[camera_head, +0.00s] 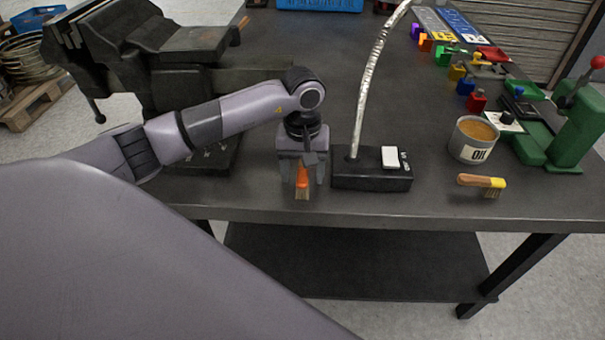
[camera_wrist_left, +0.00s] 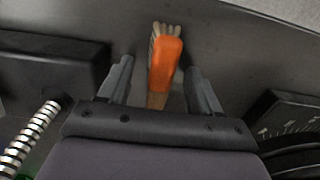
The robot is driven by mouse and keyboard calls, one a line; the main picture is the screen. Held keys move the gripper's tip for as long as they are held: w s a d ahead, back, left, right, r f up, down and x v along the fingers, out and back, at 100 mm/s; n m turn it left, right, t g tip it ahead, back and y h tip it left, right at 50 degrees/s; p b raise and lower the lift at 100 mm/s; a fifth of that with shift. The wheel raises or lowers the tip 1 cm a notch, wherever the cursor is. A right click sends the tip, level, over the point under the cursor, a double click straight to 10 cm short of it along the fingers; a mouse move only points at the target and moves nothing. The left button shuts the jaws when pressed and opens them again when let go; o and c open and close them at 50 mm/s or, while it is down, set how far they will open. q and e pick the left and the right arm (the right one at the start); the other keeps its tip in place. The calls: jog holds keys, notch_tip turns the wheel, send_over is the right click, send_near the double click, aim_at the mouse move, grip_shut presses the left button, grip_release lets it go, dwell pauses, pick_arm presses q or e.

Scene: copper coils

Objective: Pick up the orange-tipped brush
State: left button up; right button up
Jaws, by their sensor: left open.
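The orange-tipped brush (camera_head: 302,182) lies on the dark workbench near its front edge, with its bristles toward the edge. In the left wrist view the brush (camera_wrist_left: 165,62) shows its orange part and pale bristles, and its wooden handle runs back under the gripper. My left gripper (camera_head: 302,176) is over the brush and open. In the wrist view its two fingers (camera_wrist_left: 160,85) stand on either side of the brush, with a gap on each side. The far end of the handle is hidden by the gripper. My right gripper is not in view.
A black lamp base (camera_head: 371,178) with a bendy metal neck stands close right of the gripper. A large vise (camera_head: 170,60) is at the left. An oil can (camera_head: 473,140) and a yellow-tipped brush (camera_head: 481,181) are farther right. Bare bench (camera_head: 430,215) lies along the front.

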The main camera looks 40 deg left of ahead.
pick_arm(q)
jog(key=shift+f, duration=0.15)
jog(key=shift+c, duration=0.3)
grip_shut()
notch_tip(320, 180, up, 20)
jog(key=shift+p, duration=0.45)
